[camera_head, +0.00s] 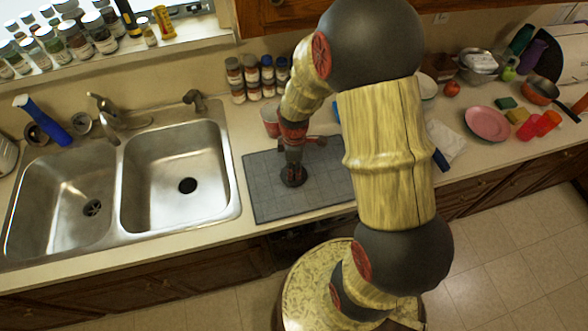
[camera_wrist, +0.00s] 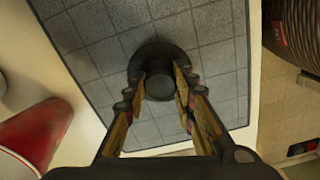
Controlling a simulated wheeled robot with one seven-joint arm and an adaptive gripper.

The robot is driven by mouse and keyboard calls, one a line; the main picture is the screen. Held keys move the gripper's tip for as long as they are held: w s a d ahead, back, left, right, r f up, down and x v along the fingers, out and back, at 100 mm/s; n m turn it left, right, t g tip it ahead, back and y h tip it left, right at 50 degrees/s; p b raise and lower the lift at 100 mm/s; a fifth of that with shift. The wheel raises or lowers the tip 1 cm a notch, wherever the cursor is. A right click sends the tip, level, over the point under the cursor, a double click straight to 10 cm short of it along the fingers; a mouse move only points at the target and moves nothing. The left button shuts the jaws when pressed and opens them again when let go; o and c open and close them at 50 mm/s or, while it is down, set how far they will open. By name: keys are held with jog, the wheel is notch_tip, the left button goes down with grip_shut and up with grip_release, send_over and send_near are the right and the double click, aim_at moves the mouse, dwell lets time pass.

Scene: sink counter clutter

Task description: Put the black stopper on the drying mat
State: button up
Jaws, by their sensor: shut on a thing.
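The black stopper (camera_wrist: 161,57) is a round dark disc with a raised knob. My gripper (camera_wrist: 162,84) is shut on the knob in the wrist view. The grey gridded drying mat (camera_wrist: 110,50) lies below the stopper there. In the head view the mat (camera_head: 262,206) lies on the counter right of the sink, and the stopper (camera_head: 293,178) shows at the end of my gripper (camera_head: 292,168), over the middle of the mat. I cannot tell whether the stopper touches the mat or is slightly above it.
A red cup (camera_wrist: 35,130) stands close beside the mat, behind it in the head view (camera_head: 270,122). Several spice jars (camera_head: 253,75) stand against the wall. The double sink (camera_head: 175,180) is to the left. A pink plate (camera_head: 487,123) and a white cloth (camera_head: 445,140) lie to the right.

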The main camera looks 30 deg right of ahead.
jog(key=shift+f, duration=0.15)
jog(key=o, duration=1.1)
jog(key=shift+r, duration=0.2)
notch_tip(320, 180, up, 12)
jog(key=p, duration=0.2)
notch_tip(320, 180, up, 12)
jog(key=f+m+t, duration=0.1)
jog(key=m+t, duration=0.1)
jog(key=m, duration=0.2)
send_over(294, 169)
jog(key=s+a, duration=0.3)
jog(key=a, duration=0.1)
jog(key=s+a+r+m+t, duration=0.1)
jog(key=s+r+m, duration=0.1)
jog(key=s+r, duration=0.1)
jog(key=s+a+r+m+t, duration=0.1)
jog(key=s+a+r+m, duration=0.1)
jog(key=s+r+m, duration=0.1)
jog(key=s+a+r+m+t, duration=0.1)
jog(key=s+a+r+m, duration=0.1)
jog(key=s+r, duration=0.2)
jog(key=shift+s+a+r+m+t, duration=0.1)
jog(key=shift+s+a+m+t, duration=0.1)
jog(key=shift+s+m+t, duration=0.25)
